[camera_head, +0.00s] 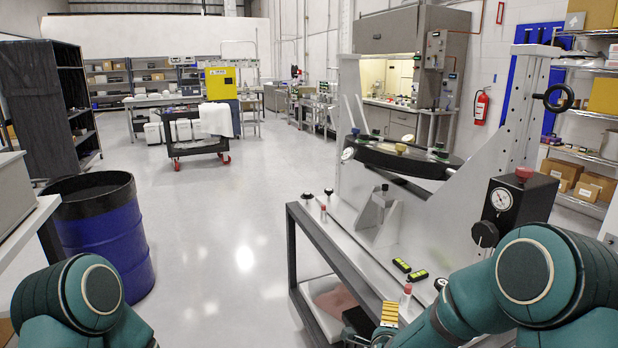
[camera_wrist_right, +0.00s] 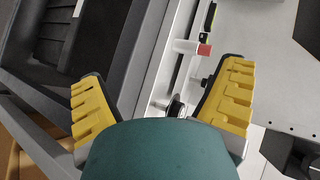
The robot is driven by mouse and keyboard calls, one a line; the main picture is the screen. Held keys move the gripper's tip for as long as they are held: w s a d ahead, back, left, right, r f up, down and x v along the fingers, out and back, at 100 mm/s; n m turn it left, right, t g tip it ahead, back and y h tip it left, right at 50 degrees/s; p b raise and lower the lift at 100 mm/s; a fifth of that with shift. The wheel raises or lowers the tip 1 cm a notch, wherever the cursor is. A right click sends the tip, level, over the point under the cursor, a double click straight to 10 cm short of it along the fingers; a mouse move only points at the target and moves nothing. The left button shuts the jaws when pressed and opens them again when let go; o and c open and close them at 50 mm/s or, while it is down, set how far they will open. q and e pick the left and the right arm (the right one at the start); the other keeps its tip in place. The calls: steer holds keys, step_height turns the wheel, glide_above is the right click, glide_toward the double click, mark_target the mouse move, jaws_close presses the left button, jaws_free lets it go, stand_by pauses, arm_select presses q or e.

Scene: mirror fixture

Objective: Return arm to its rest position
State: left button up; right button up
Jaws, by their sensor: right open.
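My right arm reaches in from the lower right over the fixture table. My right gripper (camera_wrist_right: 162,85) shows two yellow ridged finger pads spread wide in the right wrist view, with nothing between them. In the head view one yellow pad of it (camera_head: 389,314) shows at the near left edge of the table. The mirror fixture (camera_head: 445,210) is a grey frame holding a dark disc (camera_head: 402,158). My left arm shows at the lower left, and its gripper is out of frame.
The fixture table (camera_head: 335,275) has a dark frame. Black-and-yellow blocks (camera_head: 402,265) and a red-capped bottle (camera_head: 406,294) are close to my right gripper. A bottle with a red cap (camera_wrist_right: 190,48) shows in the wrist view. A blue drum (camera_head: 105,245) stands left; the middle floor is clear.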

steer(key=s+a+f+n+g+y, duration=0.4)
steer(key=s+f+n, duration=0.5)
steer(key=s, duration=0.3)
steer(key=s+a+f+n+g+y, duration=0.3)
steer(key=s+a+f+n+g, duration=0.2)
steer(key=s+f+n, duration=0.3)
steer(key=s+n+g, duration=0.1)
steer(key=s+n, duration=0.1)
steer(key=s, duration=0.2)
steer(key=shift+f+y, duration=0.35)
steer(key=shift+y, duration=0.05)
